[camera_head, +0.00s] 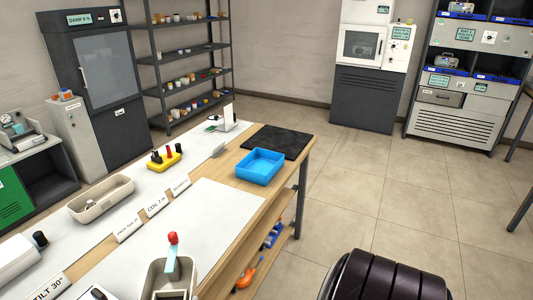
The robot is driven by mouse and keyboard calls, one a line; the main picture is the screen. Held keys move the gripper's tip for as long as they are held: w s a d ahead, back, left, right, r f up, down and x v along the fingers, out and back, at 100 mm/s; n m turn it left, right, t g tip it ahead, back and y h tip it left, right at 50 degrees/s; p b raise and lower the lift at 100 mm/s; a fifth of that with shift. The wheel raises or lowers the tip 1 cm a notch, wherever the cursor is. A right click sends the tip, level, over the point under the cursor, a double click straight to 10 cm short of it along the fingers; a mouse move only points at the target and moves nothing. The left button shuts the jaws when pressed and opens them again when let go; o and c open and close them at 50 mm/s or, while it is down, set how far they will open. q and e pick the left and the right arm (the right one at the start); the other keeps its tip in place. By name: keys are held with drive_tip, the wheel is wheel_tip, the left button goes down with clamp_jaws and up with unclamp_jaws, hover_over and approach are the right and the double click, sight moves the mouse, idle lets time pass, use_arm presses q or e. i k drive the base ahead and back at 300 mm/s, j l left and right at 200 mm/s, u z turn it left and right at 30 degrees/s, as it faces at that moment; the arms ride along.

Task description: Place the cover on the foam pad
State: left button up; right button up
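A flat black square pad (278,141), which looks like the foam pad, lies at the far end of the workbench (215,215). A blue open tray (260,166) stands just in front of it, close to the right edge of the bench. No object is clearly recognisable as the cover. Neither of my grippers shows in this view.
On the bench are a beige tray (101,198), a yellow holder (164,161) with dark and red pieces, and a beige bin (172,279) with a red-topped item (173,241). Label strips stand along the middle. The near-right bench top is bare. Floor (400,185) is open to the right.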

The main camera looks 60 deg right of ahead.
sight(280, 142)
drive_tip(key=l, duration=0.5)
drive_tip(key=i+l+z, duration=0.15)
drive_tip(key=l, duration=0.8)
drive_tip(key=l+z, duration=0.1)
drive_tip(key=l, duration=0.4)
drive_tip(key=i+l, duration=0.15)
drive_tip(key=l, duration=0.3)
drive_tip(key=i+l+z, duration=0.15)
drive_tip(key=l, duration=0.8)
drive_tip(key=i+l+z, duration=0.1)
drive_tip(key=l, duration=0.35)
drive_tip(key=i, duration=0.05)
